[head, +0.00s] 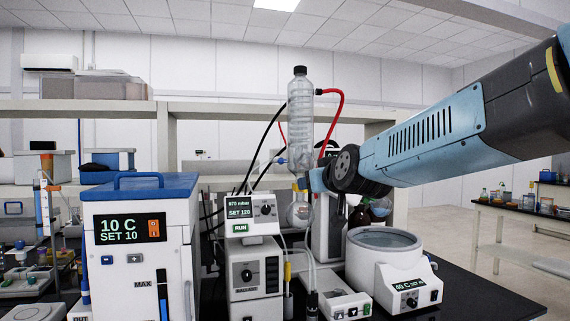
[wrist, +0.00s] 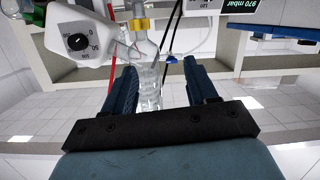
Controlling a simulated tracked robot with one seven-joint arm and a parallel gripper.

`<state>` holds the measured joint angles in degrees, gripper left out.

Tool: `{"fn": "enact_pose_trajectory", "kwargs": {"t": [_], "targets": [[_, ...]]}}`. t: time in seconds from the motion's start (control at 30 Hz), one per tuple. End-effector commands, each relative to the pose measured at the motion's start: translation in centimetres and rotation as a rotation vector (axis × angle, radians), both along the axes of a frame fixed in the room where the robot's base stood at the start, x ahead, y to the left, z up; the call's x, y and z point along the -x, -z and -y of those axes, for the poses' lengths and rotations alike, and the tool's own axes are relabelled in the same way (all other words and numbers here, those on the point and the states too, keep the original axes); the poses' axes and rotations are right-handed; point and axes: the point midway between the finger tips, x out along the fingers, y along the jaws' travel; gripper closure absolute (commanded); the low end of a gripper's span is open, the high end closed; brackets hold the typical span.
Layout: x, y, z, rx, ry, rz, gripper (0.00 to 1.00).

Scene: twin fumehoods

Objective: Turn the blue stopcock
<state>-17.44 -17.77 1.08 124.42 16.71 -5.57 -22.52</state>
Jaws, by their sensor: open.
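A small blue stopcock (head: 281,161) sits on the left side of the clear glass condenser (head: 300,110) in the head view, by a dark hose. In the wrist view, which looks upside down, the blue stopcock (wrist: 171,59) shows near the tip of my right-hand finger. My gripper (wrist: 160,68) is open, its two dark blue fingers spread with the condenser glass (wrist: 148,95) seen between them. In the head view my gripper (head: 304,183) is low beside the condenser, slightly below and right of the stopcock. I cannot tell whether a finger touches the glass.
A red hose (head: 341,98) curves from the condenser top. A white heating bath (head: 385,265) stands below my arm. A vacuum controller (head: 250,215) and a blue-topped chiller (head: 140,240) stand left. A white unit with a dial (wrist: 78,42) is close by in the wrist view.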

Motion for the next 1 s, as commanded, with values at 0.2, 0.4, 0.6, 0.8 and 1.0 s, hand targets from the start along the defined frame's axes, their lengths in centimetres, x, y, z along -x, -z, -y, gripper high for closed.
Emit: {"fn": "enact_pose_trajectory", "kwargs": {"t": [0.2, 0.4, 0.6, 0.8, 1.0], "targets": [[-3.5, -3.2, -3.5, -0.017, 0.003, 0.166, 0.43], [-4.7, -3.8, -4.2, -0.022, 0.011, 0.200, 0.43], [-6.9, -3.7, -4.8, -0.020, 0.010, 0.200, 0.43], [-9.9, -3.7, -5.6, -0.021, 0.010, 0.199, 0.43], [-12.9, -3.7, -6.5, -0.020, 0.009, 0.199, 0.43]]}}
